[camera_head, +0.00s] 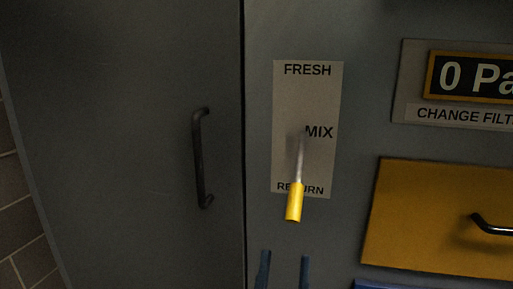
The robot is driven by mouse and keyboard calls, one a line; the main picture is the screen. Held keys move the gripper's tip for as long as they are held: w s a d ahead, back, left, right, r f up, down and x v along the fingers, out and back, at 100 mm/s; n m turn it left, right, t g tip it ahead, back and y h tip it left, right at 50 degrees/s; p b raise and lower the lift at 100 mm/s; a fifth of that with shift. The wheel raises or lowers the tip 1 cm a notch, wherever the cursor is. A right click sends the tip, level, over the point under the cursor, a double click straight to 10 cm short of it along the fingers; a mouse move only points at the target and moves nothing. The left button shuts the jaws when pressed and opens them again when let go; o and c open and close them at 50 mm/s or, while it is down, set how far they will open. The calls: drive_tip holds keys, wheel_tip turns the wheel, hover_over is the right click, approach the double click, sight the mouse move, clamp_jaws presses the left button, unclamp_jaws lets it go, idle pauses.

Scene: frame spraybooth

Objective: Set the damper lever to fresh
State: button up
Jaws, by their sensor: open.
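The damper lever (295,200) is a thin metal rod with a yellow grip. It points down, with its grip over and just below the word RETURN. Its white label plate (290,100) reads FRESH at the top, MIX in the middle and RETURN at the bottom. My gripper (284,257) shows at the bottom edge as two blue fingertips, apart and with nothing between them. In the picture it is below the lever's grip, not touching it. The rest of my gripper is out of view.
A grey door with a dark vertical handle (201,158) is left of the label. A yellow panel (420,215) with a dark handle (492,226) is at the right, below a pressure display (475,76). The grey panel around the lever is mostly clear.

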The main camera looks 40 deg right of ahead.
sight(297, 178)
drive_tip(key=shift+d+r, duration=0.15)
drive_tip(key=x, duration=1.2)
drive_tip(key=shift+w+d+r+b, duration=0.1)
drive_tip(key=shift+d+b, duration=0.2)
drive_tip(key=shift+b, duration=0.05)
clamp_jaws()
idle(0.9)
